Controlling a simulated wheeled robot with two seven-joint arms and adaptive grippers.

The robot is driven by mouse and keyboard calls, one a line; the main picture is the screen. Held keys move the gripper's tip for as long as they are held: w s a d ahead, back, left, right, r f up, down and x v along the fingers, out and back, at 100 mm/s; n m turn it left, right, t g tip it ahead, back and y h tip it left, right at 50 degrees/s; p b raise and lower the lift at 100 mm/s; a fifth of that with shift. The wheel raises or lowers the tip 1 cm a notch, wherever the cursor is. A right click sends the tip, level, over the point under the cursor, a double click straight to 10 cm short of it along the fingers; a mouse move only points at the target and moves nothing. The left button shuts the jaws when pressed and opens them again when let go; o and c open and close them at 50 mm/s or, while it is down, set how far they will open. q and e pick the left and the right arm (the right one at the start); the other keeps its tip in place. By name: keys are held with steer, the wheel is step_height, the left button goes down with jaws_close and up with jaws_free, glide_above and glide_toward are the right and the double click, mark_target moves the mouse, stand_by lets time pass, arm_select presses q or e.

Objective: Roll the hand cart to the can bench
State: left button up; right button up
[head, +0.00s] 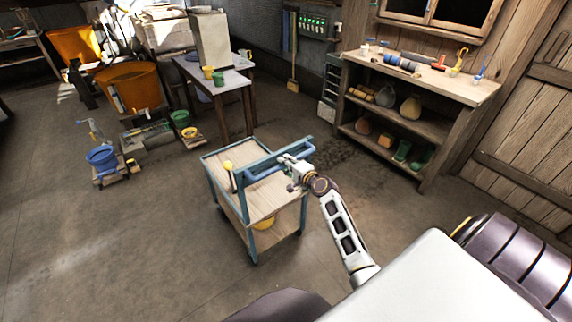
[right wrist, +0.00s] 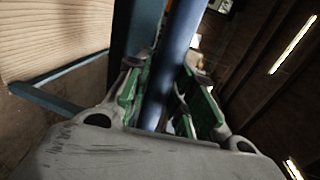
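The hand cart (head: 266,197) has a blue frame and wooden shelves and stands on the floor at the middle of the head view. Its blue handle (head: 270,165) runs along its upper side and shows as a blue bar in the right wrist view (right wrist: 177,65). My right gripper (head: 291,172) is at the handle, its green-padded fingers (right wrist: 168,100) close on both sides of the bar. My left gripper is not in view. A wooden bench (head: 425,77) with shelves stands at the back right; a smaller table (head: 225,80) bears cups. I cannot tell by label which is the can bench.
A blue bucket (head: 102,159), orange tub (head: 130,88) and green pot (head: 181,119) stand at left. Floor between cart and right bench is clear. A wooden door (head: 525,140) is right.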

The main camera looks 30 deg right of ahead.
jaws_close()
steer(key=shift+w, duration=0.15)
